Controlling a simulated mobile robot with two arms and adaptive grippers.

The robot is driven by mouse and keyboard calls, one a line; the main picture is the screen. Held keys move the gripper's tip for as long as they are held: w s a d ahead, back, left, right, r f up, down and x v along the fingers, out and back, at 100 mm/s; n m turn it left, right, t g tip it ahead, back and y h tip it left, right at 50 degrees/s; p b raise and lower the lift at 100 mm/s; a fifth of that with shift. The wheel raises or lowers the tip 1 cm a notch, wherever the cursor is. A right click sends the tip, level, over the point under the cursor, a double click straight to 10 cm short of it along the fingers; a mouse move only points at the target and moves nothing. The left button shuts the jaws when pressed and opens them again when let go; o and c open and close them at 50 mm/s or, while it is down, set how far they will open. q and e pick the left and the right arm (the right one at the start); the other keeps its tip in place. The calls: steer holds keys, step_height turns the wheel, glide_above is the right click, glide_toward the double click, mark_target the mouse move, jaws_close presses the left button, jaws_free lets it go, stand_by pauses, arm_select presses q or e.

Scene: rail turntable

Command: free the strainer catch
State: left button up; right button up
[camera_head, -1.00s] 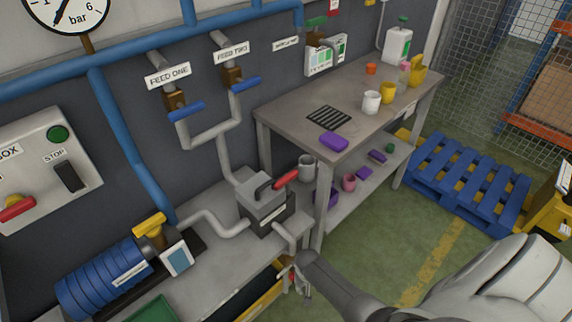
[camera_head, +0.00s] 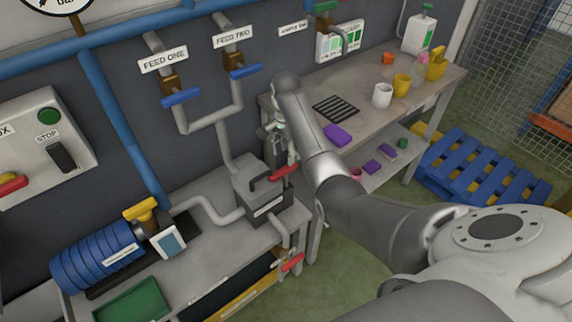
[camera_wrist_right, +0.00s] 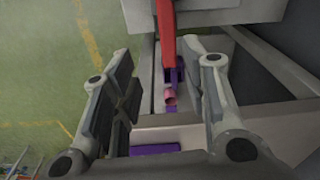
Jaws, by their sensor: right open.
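The strainer (camera_head: 262,198) is a grey box with a dark lower band on the bench, in the pipe line. Its catch has a black bracket and a red handle (camera_head: 285,171), which points to the right. My right gripper (camera_head: 284,158) is just above this red handle, pointing down. In the right wrist view the red handle (camera_wrist_right: 167,40) comes in from the top, and its end appears between the fingertips of my open right gripper (camera_wrist_right: 165,70). No grip on it shows. My left gripper is not in view.
A small red handle (camera_head: 292,262) is on the pipe below the strainer. A blue ribbed cylinder (camera_head: 98,255) and a green tray (camera_head: 132,303) are at the left. The grey table (camera_head: 360,80) behind my right arm carries cups and a purple block (camera_head: 337,135).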

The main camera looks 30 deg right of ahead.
mark_target(287, 167)
steer(key=shift+m, duration=0.5)
steer(key=f, duration=0.2)
steer(key=w+f, duration=0.1)
steer(key=f, duration=0.5)
steer(key=shift+w+d+f, duration=0.15)
steer(key=shift+d+f, duration=0.05)
steer(key=shift+d, duration=0.05)
jaws_close()
